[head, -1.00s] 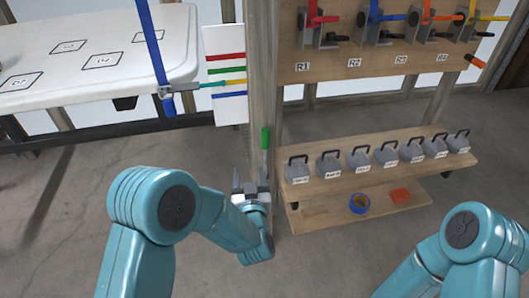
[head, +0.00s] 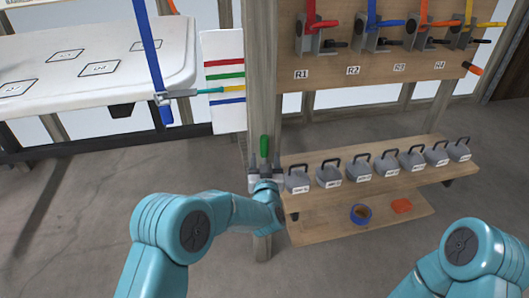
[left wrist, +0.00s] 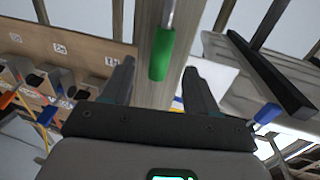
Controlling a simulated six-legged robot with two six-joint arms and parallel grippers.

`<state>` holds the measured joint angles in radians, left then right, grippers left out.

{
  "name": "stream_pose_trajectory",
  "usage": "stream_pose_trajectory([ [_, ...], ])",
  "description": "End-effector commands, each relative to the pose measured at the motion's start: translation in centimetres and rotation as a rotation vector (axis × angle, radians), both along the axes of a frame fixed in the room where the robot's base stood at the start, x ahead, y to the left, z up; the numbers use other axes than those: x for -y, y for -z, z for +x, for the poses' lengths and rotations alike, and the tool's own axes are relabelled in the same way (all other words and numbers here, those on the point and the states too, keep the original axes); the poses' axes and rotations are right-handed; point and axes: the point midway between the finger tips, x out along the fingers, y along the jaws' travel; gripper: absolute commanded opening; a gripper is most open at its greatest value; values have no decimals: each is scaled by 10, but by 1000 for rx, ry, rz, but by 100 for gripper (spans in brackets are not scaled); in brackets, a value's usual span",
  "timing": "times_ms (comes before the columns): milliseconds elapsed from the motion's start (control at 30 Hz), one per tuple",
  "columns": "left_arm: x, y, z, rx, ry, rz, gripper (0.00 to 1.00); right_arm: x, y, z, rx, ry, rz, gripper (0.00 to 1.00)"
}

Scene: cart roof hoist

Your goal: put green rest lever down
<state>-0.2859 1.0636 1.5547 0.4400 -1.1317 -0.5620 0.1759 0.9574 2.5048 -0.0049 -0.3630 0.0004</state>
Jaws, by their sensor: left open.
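The green rest lever (head: 264,146) has a green grip and stands against the wooden post (head: 259,80). The left wrist view shows its green grip (left wrist: 161,53) and a metal rod running to the top edge of the picture. My left gripper (head: 264,172) is open, just below the grip in the head view. In the left wrist view the grip shows between the two spread fingers of the left gripper (left wrist: 158,68); I cannot tell whether they touch it. My right arm is at the lower right of the head view; its gripper is out of view.
Coloured levers sit on a board (head: 375,72) above. A white striped card (head: 224,50) and white panel (head: 60,70) are left.

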Motion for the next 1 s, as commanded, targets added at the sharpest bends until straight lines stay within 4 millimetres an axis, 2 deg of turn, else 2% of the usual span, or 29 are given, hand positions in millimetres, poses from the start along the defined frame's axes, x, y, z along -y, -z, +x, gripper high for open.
stream_pose_trajectory([
  [100,-4,1,20,0,-2,0,59,0,1,0,0,0,0,43],
  [300,-5,1,38,0,-1,1,59,0,2,0,0,0,0,43],
  [667,-6,0,42,-1,0,1,59,0,2,0,0,0,0,43],
  [833,-6,0,42,-1,0,1,4,0,2,0,0,0,0,43],
  [867,-6,0,42,-1,0,1,0,0,2,0,0,0,0,43],
  [1000,-6,2,41,3,0,2,0,0,5,0,0,0,0,43],
])
